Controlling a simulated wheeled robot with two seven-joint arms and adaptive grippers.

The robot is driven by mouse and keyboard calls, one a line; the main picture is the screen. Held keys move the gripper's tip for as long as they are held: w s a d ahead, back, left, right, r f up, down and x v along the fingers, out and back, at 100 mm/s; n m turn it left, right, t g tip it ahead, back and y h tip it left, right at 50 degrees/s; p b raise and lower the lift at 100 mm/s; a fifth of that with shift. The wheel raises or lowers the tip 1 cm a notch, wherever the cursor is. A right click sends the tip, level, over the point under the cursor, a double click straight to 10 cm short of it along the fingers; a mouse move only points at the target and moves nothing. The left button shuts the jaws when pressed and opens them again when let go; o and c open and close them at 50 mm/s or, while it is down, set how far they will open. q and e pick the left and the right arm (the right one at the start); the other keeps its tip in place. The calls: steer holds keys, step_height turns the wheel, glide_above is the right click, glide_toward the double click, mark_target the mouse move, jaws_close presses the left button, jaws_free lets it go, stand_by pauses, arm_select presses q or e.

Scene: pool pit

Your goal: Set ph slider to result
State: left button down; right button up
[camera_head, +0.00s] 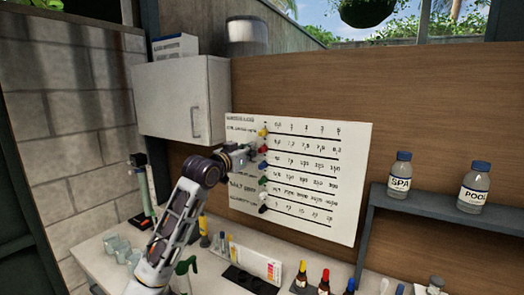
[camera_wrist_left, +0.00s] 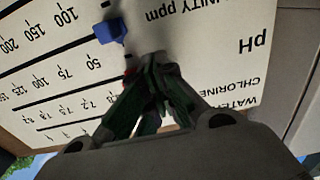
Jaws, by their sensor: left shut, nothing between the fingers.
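The white slider board (camera_head: 345,150) hangs on the wooden wall with several rows of printed numbers and dark lines. Its colored knobs stand at the left ends of the lines: yellow (camera_head: 263,132), red (camera_head: 263,149), blue (camera_head: 262,165), green and white. My left gripper (camera_head: 243,154) is shut and empty at the board's left side, close to the red knob. In the left wrist view the board appears turned over, with "pH" readable. There the fingertips (camera_wrist_left: 153,60) are together beside the red knob (camera_wrist_left: 129,72), mostly hidden; contact is unclear. The blue knob (camera_wrist_left: 110,30) is nearby.
A counter (camera_head: 105,262) below holds small cups (camera_head: 115,245), a color chart card (camera_head: 258,262) and several dropper bottles (camera_head: 324,281). A shelf at right carries bottles marked SPA (camera_head: 399,178) and POOL (camera_head: 473,190). A white cabinet (camera_head: 172,98) hangs above left.

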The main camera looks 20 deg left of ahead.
mark_target(261, 151)
arm_select(q)
steer(key=shift+s+d+p, duration=0.15)
steer(key=shift+d+p, duration=0.15)
steer(key=shift+d, duration=0.65)
steer(key=shift+s+d+p, duration=0.1)
steer(key=shift+d+p, duration=0.15)
steer(key=shift+d, duration=0.65)
steer(key=shift+s+d, duration=0.15)
steer(key=shift+d, duration=0.7)
steer(key=shift+a+p, duration=0.2)
steer(key=shift+p, duration=0.1)
steer(key=shift+a, duration=0.5)
